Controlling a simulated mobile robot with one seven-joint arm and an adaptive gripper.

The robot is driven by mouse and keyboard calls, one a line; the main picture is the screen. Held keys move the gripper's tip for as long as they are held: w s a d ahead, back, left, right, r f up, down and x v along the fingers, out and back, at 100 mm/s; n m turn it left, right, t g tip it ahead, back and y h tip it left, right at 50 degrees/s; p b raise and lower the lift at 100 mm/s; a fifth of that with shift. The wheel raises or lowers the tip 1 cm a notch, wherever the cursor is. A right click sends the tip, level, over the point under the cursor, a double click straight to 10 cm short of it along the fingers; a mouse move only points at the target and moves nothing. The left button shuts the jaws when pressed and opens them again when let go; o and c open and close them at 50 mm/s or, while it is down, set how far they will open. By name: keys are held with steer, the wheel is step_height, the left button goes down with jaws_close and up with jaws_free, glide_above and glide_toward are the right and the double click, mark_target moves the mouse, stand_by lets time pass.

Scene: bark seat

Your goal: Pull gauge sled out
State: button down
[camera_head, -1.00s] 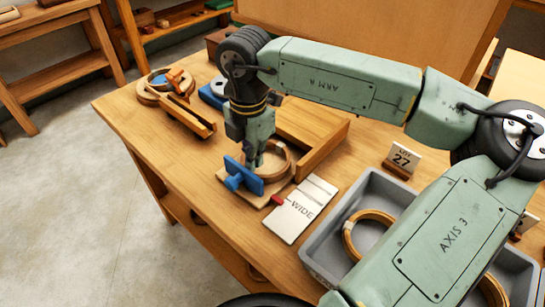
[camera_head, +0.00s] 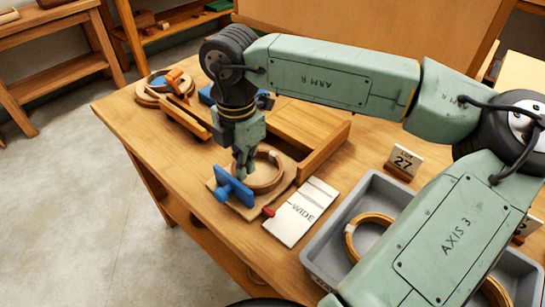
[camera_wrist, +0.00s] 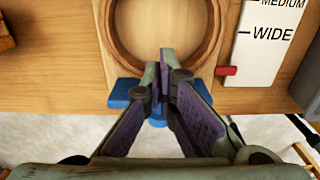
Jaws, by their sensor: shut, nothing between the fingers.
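The gauge sled (camera_head: 217,186) is a flat wooden board with a wooden ring (camera_head: 270,172) standing on it. A blue handle (camera_head: 234,187) crosses its front end, and a red pointer (camera_head: 268,211) sticks out at its side. In the wrist view the pointer (camera_wrist: 227,71) lies a little below the WIDE line of the white scale card (camera_head: 301,212). My gripper (camera_head: 243,173) is shut and empty, pointing down at the handle beside the ring. In the wrist view its fingers (camera_wrist: 160,75) cover the middle of the blue handle (camera_wrist: 122,96); whether they touch it is unclear.
A wooden housing (camera_head: 322,150) stands behind the sled. A grey tray (camera_head: 327,243) with wooden rings and a LOT 27 card (camera_head: 403,160) are to the right. Another ring fixture (camera_head: 165,88) sits at the back left. The table's front edge is close to the handle.

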steer(key=r, duration=0.2)
steer(key=r+p, duration=0.2)
steer(key=r, duration=0.1)
steer(key=shift+w+d+r, duration=0.3)
stand_by(0.4)
